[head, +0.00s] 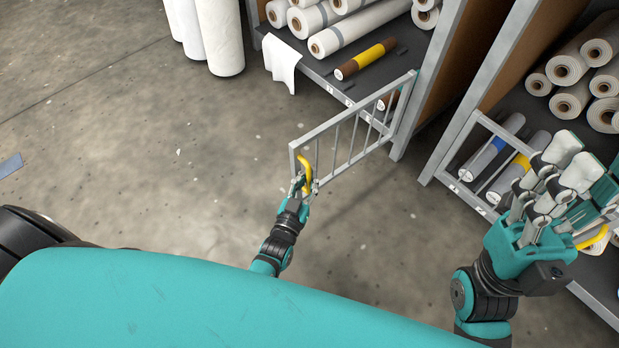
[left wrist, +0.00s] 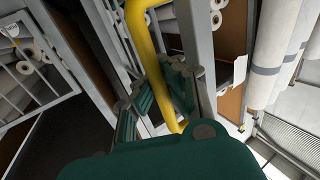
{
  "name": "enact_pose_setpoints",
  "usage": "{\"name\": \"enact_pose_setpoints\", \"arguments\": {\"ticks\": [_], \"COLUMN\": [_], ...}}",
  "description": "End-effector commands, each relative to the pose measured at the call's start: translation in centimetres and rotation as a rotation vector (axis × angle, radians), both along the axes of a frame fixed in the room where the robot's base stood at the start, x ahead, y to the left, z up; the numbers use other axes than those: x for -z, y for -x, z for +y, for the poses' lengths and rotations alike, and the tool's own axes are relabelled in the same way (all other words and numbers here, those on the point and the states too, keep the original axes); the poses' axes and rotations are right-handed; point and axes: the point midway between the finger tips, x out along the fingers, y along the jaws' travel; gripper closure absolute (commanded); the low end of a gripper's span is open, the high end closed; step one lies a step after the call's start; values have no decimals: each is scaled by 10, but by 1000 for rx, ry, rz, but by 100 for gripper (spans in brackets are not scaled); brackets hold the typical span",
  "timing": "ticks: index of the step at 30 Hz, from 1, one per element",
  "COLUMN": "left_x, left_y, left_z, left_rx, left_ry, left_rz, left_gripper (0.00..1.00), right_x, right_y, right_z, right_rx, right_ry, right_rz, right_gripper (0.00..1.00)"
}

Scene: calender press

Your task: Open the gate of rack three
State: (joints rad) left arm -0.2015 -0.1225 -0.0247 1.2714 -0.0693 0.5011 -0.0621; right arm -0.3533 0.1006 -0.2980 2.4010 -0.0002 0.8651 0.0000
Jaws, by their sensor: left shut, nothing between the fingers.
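A grey barred gate (head: 350,130) stands swung out from the front of the middle rack, its hinge side at the rack's upright. Its yellow handle (head: 307,170) is on the free end. My left gripper (head: 303,184) is at this handle, its fingers closed around or beside it without a visible firm grip. In the left wrist view the yellow handle (left wrist: 143,50) runs down past the fingers (left wrist: 165,95). My right gripper (head: 565,165) is at the right, in front of the right rack; its finger gap is unclear.
The middle rack's shelf (head: 343,84) holds white rolls and a brown-yellow roll (head: 366,58). A white cloth (head: 282,62) hangs over its edge. The right rack has a closed-looking gate (head: 466,196) before several rolls. White rolls (head: 218,35) stand at the back left.

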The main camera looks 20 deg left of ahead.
Motion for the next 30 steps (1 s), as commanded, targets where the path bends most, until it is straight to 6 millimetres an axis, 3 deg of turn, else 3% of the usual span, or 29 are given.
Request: {"name": "enact_pose_setpoints", "arguments": {"ticks": [1,8,19,30], "left_x": [4,3,3,3], "left_y": [5,4,10,83], "left_z": [8,5,3,6], "left_rx": [-10,-7,-5,-6], "left_ry": [-5,-2,-1,-2], "left_rz": [7,6,7,9], "left_gripper": [94,64,64,64], "right_x": [0,0,-1,0], "right_y": [0,0,0,0], "right_z": [0,-1,-1,0], "right_rx": [1,1,1,0], "right_ry": [0,-1,-3,-2], "right_rz": [0,0,-2,-2], "right_gripper": [60,60,60,60]}}
